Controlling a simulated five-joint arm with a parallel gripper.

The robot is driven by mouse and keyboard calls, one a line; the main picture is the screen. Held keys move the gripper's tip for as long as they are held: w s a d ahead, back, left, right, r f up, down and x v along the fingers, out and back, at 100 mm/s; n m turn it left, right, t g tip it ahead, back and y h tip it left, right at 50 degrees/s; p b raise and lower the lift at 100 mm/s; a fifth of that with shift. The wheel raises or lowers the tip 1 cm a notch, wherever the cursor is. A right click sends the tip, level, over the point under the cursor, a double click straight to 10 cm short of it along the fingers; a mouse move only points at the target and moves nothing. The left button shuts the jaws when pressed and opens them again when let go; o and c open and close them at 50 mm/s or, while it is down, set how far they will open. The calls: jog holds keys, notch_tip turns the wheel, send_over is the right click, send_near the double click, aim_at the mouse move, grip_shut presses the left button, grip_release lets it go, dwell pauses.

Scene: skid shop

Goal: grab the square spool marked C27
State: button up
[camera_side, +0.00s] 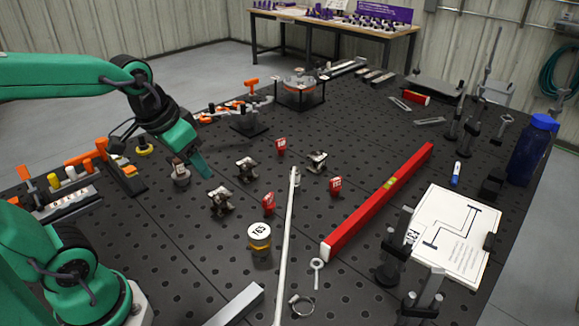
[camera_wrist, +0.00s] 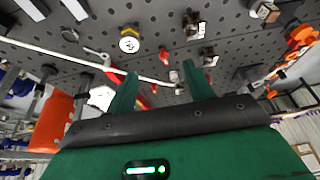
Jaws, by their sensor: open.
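Several small metal spool-like pieces with pale tops stand on the perforated black table. In the side view one is left of centre (camera_side: 246,168), one nearer the camera (camera_side: 221,200), one farther right (camera_side: 317,161) and one at the left (camera_side: 181,172), beside my gripper. I cannot read C27 on any of them. My gripper (camera_side: 196,165) is open and empty above the left part of the table. In the wrist view its green fingers (camera_wrist: 160,78) are spread, and spool-like pieces show beyond them (camera_wrist: 193,24), (camera_wrist: 265,11).
Small red blocks (camera_side: 281,146), (camera_side: 268,203), (camera_side: 335,186) stand among the spools. A yellow-banded cylinder (camera_side: 260,238) is nearer the camera. A long white rod (camera_side: 287,245) and a red level (camera_side: 380,200) lie to the right. Orange-handled clamps (camera_side: 100,158) line the left edge.

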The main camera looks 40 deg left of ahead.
jog(key=w+a+f+g, duration=0.2)
jog(key=w+a+f, duration=0.3)
jog(key=w, duration=0.1)
jog(key=g, duration=0.2)
send_over(220, 194)
jog(key=f, duration=0.7)
jog(key=shift+s+d+f, duration=0.25)
jog(key=shift+d+f, duration=0.05)
jog(key=shift+f, duration=0.05)
jog(key=shift+w+a+f, duration=0.15)
jog(key=shift+a+f, duration=0.15)
jog(key=shift+f, duration=0.2)
jog(key=shift+w+f, duration=0.1)
jog(key=shift+f, duration=3.8)
jog(key=c, duration=0.8)
jog(key=shift+r, duration=0.1)
